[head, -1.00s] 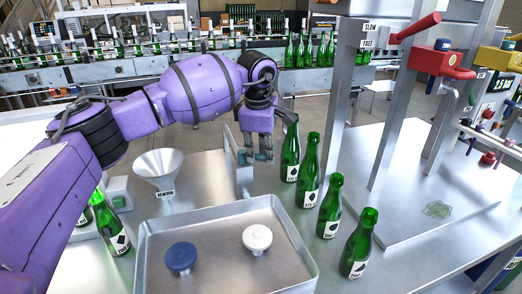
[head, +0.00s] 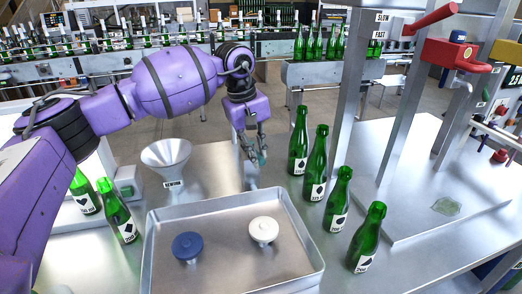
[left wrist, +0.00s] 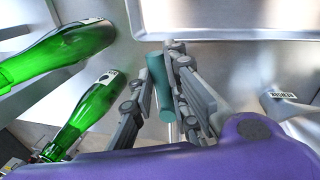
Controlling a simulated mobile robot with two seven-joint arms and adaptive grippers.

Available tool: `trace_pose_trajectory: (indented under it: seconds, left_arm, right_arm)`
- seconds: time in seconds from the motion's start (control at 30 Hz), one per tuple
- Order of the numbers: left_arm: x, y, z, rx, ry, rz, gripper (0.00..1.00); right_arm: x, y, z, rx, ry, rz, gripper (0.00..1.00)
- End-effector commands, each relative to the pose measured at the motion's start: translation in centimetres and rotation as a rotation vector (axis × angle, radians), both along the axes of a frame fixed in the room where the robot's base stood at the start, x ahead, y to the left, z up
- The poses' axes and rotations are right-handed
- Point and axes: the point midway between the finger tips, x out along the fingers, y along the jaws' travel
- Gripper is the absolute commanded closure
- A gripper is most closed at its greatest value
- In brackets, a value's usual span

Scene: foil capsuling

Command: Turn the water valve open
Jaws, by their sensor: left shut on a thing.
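My left gripper (head: 252,150) is in the middle of the head view, behind the metal tray and left of the green bottles. Its fingers point down and are closed around a teal handle (head: 262,158). In the left wrist view the teal handle (left wrist: 159,86) lies lengthwise between the fingers (left wrist: 160,90), with a thin pale rod below it. The handle looks like the valve's lever, but the valve body is hidden or cannot be made out. My right gripper is not in view.
Several green bottles (head: 315,165) stand just right of my left gripper. A funnel (head: 166,158) is at its left. The tray (head: 150,235) in front holds a blue knob-like piece and a white one. A red lever press (head: 455,55) stands at the right.

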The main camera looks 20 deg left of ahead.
Motion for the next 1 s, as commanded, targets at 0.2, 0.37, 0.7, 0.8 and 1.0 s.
trace_pose_trajectory:
  seconds: [0.2, 0.37, 0.7, 0.8, 1.0]
  left_arm:
    - [-0.24, 0.54, 0.07, 0.000, -0.003, -0.096, 1.00]
    - [-0.35, 0.70, 0.16, -0.001, -0.004, -0.133, 1.00]
    - [-0.38, 0.75, 0.25, -0.001, -0.004, -0.151, 1.00]
    - [-0.39, 0.75, 0.26, 0.000, -0.005, -0.151, 1.00]
    - [-0.40, 0.75, 0.21, 0.000, -0.003, -0.150, 0.66]
  right_arm:
    - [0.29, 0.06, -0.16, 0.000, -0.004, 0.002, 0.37]
    - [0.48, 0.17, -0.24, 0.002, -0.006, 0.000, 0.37]
    - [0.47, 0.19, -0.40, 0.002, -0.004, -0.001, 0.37]
    - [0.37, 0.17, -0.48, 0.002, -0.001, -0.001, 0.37]
    - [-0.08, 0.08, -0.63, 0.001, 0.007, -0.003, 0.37]
